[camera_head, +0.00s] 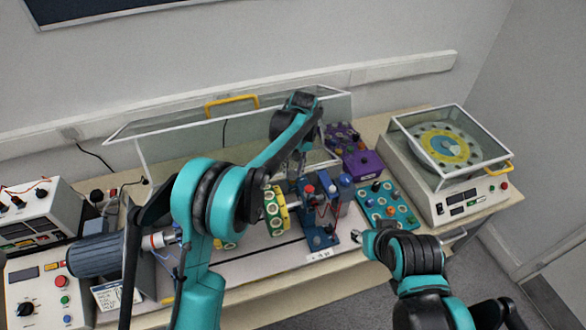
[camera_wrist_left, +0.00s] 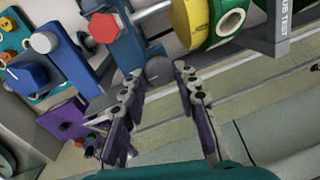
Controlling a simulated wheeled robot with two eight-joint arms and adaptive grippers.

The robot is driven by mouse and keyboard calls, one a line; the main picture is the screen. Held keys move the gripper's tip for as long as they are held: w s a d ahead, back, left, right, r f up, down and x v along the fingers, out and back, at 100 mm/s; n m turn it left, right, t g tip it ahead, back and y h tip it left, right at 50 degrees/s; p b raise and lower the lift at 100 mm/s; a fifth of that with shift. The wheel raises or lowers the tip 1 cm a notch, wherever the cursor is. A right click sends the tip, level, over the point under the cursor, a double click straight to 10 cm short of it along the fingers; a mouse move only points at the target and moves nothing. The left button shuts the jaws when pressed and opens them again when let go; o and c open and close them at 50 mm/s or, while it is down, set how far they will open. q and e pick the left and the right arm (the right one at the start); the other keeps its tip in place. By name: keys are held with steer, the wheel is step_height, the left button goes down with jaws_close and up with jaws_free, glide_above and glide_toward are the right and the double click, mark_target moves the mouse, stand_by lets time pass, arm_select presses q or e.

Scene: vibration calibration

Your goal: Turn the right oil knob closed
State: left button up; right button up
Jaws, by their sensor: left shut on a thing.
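My left arm reaches over the rig from the left, and its left gripper (camera_head: 299,168) hangs behind the blue bearing stand (camera_head: 318,232). In the left wrist view, the left gripper's (camera_wrist_left: 161,80) fingertips stand on either side of a small grey round knob (camera_wrist_left: 157,68) beside the blue stand and are shut on it. Its exact turn cannot be made out. A red hexagonal knob (camera_wrist_left: 104,27) and a blue knob (camera_wrist_left: 30,73) stand nearby. My right arm is folded at the lower right in the head view; its finger state is unclear.
A yellow and green rotor disc (camera_head: 275,211) is left of the stand. A clear cover (camera_head: 185,140) stands open behind. A purple box (camera_head: 363,164) and a teal panel (camera_head: 390,205) are at the right, beside a glass-lidded turntable unit (camera_head: 432,182).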

mark_target(296, 173)
arm_select(q)
steer(key=o, duration=1.2)
steer(key=shift+c, duration=0.2)
step_height(296, 173, up, 12)
steer(key=d, duration=0.1)
steer(key=shift+d, duration=0.15)
